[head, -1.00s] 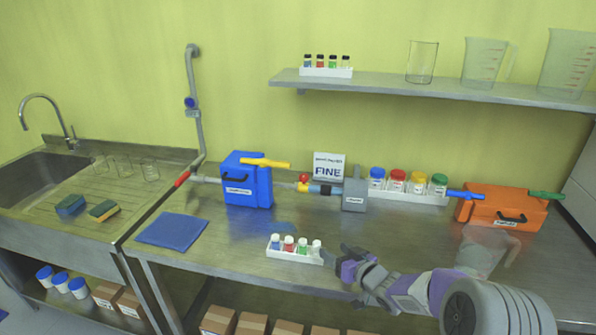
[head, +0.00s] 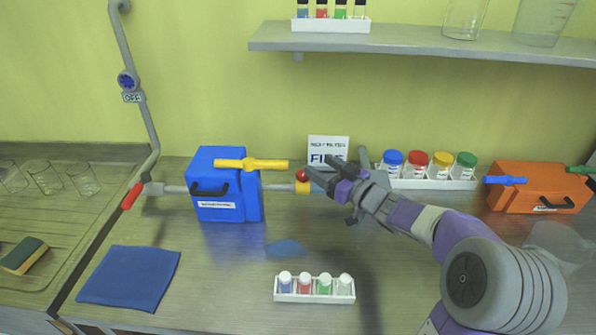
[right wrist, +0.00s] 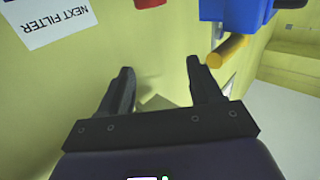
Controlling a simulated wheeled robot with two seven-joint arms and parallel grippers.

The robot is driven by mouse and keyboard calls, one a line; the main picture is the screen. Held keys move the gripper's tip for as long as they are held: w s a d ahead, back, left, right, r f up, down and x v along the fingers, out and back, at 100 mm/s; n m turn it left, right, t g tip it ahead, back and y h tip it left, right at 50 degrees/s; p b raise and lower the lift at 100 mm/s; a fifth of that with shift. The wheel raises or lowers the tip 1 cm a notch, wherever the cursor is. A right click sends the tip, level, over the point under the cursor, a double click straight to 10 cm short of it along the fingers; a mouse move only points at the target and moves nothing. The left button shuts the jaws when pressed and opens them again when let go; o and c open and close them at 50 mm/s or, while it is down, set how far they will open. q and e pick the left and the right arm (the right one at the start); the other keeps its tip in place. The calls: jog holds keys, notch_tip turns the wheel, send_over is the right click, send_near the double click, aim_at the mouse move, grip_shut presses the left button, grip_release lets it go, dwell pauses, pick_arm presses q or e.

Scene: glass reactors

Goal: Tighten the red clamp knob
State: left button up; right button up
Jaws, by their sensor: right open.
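The small red clamp knob (head: 302,175) sits on the pipe by a yellow fitting (head: 303,188), right of the blue box (head: 232,207) with its yellow handle (head: 250,164). My right gripper (head: 322,172) is open and empty just right of the knob in the head view, its fingers partly overlapping the pipe and grey filter block behind. In the right wrist view the open fingers (right wrist: 160,70) have nothing between them. A red part, perhaps the knob, is cut off at the top edge (right wrist: 148,3). I cannot tell whether a finger touches the knob. My left gripper is out of view.
A sign (head: 328,147) stands behind the pipe. A rack of coloured-lid jars (head: 430,184) and an orange box (head: 535,190) are to the right. A white vial rack (head: 314,298) and a blue cloth (head: 130,277) lie in front. The shelf (head: 420,42) hangs above.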

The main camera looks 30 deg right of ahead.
aim_at(308, 178)
notch_tip(308, 178, down, 7)
jog(key=b, duration=0.2)
jog(key=shift+r+b, duration=0.2)
jog(key=shift+b, duration=0.15)
jog(key=b+x, duration=0.1)
jog(key=x, duration=0.5)
jog(key=shift+r, duration=0.1)
jog(key=shift+x, duration=0.75)
jog(key=shift+r, duration=0.15)
jog(key=c, duration=1)
